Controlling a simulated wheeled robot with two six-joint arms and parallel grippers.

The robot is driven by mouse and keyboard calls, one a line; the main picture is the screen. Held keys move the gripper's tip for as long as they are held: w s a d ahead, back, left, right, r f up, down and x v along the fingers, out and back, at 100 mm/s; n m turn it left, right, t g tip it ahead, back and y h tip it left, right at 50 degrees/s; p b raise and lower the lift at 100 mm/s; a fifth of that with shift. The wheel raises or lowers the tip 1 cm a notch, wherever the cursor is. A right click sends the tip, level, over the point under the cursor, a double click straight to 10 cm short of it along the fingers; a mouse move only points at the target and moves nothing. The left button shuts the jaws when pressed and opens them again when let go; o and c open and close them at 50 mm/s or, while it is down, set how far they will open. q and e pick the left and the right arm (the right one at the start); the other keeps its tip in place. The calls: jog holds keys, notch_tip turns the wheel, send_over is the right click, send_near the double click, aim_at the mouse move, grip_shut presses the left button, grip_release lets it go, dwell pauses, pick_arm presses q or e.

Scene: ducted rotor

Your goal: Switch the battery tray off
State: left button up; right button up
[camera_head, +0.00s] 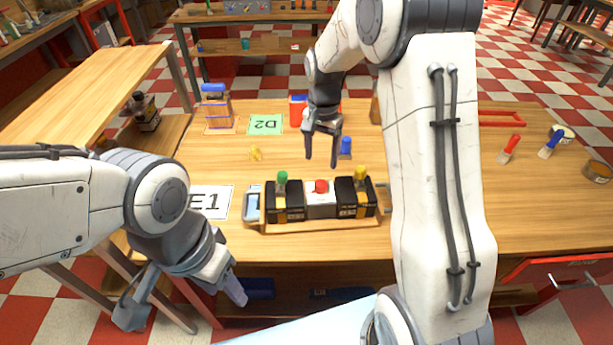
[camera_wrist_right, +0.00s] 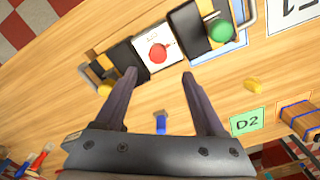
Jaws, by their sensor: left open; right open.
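The battery tray (camera_head: 300,229) lies on the wooden table with handles at its ends. It holds two black batteries, one with a green knob (camera_head: 282,178) and one with a yellow knob (camera_head: 360,174). Between them is a white switch box (camera_head: 320,205) with a red button (camera_head: 321,186). The button also shows in the right wrist view (camera_wrist_right: 158,53). My right gripper (camera_head: 321,161) is open and empty, above the table behind the tray, fingers pointing down. In its wrist view the red button lies just beyond the gap between the fingertips (camera_wrist_right: 159,77). My left gripper (camera_head: 183,300) is open and empty, off the table's front left.
An E1 card (camera_head: 209,201) lies left of the tray and a D2 card (camera_head: 266,124) behind it. A blue-topped caged box (camera_head: 216,107), a yellow piece (camera_head: 256,153) and a blue piece (camera_head: 346,146) stand behind. Brushes (camera_head: 509,149) lie at right, past my right arm.

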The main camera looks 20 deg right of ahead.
aim_at(320, 183)
notch_tip(320, 183, down, 10)
jog(key=shift+s+d+r+p, duration=0.1)
jog(key=shift+d+r+p, duration=0.1)
jog(key=shift+p, duration=0.3)
jog(key=shift+a, duration=0.15)
grip_shut()
